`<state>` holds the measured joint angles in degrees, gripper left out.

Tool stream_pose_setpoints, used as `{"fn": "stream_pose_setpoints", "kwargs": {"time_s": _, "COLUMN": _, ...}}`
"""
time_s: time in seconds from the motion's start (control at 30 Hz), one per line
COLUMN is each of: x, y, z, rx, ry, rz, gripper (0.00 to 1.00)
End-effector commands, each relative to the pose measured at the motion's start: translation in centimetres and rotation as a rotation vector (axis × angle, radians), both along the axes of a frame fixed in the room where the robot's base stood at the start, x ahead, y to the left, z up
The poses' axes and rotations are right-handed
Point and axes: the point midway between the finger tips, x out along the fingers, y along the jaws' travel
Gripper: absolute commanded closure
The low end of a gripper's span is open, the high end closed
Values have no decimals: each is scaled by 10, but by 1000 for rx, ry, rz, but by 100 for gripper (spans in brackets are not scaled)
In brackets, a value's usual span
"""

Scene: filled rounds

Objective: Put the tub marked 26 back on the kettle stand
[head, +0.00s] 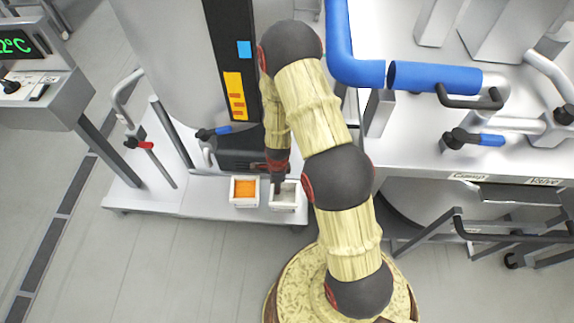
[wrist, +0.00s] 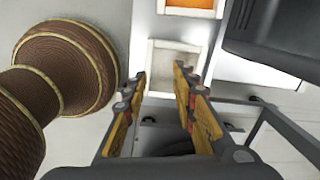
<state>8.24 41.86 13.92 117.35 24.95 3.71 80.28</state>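Two small white square tubs stand side by side on the low white kettle stand (head: 190,205) at its front right. The left tub (head: 234,203) has orange contents; it also shows at the top of the wrist view (wrist: 190,13). The right tub (head: 284,208) looks pale grey inside and is close ahead of my fingers in the wrist view (wrist: 172,44). No number is readable on either tub. My gripper (head: 277,187) points down at the right tub's left side. Its fingers (wrist: 160,76) are apart, with the right one overlapping the tub in view. Contact is unclear.
A large steel kettle (head: 170,50) with a black panel rises behind the tubs. A dark box (head: 240,152) sits just behind them. A steel bench (head: 440,165) with blue pipes and valves stands to the right.

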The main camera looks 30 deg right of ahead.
Motion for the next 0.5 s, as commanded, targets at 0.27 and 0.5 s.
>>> {"fn": "stream_pose_setpoints", "kwargs": {"time_s": 0.27, "x": 29, "y": 20, "z": 119, "rx": -1, "ry": -102, "rz": 328, "gripper": 73}}
{"fn": "stream_pose_setpoints", "kwargs": {"time_s": 0.5, "x": 28, "y": 35, "z": 214, "rx": -34, "ry": -177, "rz": 613, "gripper": 73}}
